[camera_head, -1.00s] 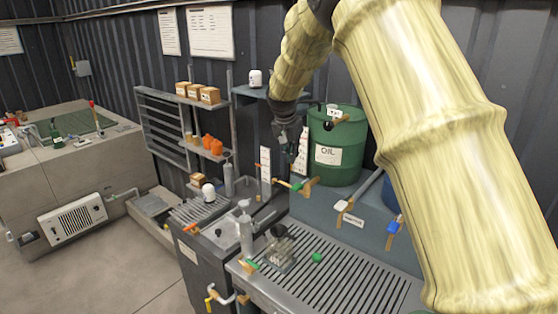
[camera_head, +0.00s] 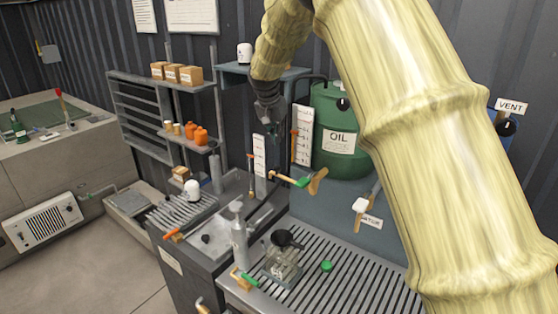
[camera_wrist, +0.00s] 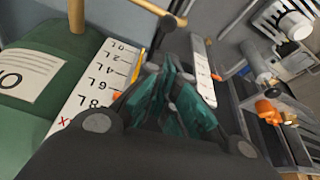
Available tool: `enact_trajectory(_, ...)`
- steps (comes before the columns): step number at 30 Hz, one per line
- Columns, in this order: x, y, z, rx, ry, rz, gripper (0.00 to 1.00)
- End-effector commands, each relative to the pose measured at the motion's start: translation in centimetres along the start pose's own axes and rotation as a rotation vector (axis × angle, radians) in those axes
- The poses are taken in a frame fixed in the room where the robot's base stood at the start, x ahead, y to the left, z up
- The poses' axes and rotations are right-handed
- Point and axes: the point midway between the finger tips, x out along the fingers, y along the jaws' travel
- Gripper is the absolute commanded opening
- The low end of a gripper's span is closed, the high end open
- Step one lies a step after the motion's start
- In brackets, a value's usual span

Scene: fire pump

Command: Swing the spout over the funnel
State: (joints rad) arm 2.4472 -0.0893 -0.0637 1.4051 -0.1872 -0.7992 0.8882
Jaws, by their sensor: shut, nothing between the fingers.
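The black funnel (camera_head: 283,238) sits in the neck of a clear glass container on the slatted bench. A brass-coloured spout (camera_head: 317,181), with a green lever beside it, juts out in front of the green OIL drum (camera_head: 330,110), behind and above the funnel. The spout is not over the funnel. My gripper (camera_head: 271,128) is shut and empty, left of the drum, higher than the spout and apart from it. In the wrist view its teal fingers (camera_wrist: 172,78) point between two white gauge strips. A tan pipe (camera_wrist: 140,9) with a dark end crosses beyond them.
A numbered gauge board (camera_head: 303,135) stands close right of my gripper. A pump bottle (camera_head: 239,240) stands left of the funnel; a green knob (camera_head: 326,266) lies right of it. Shelves with boxes and orange bottles (camera_head: 195,134) are at left. The slatted bench (camera_head: 340,290) is mostly clear.

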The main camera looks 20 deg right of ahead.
Motion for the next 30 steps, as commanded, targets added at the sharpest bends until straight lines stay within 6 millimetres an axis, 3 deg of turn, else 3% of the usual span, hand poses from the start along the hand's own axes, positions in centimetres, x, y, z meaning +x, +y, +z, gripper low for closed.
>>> enact_trajectory(17, 0.9, -0.1, 0.2, -0.002, -0.001, 0.001, 0.00)
enact_trajectory(30, 6.7, 0.1, 0.1, 0.000, -0.002, 0.001, 0.00)
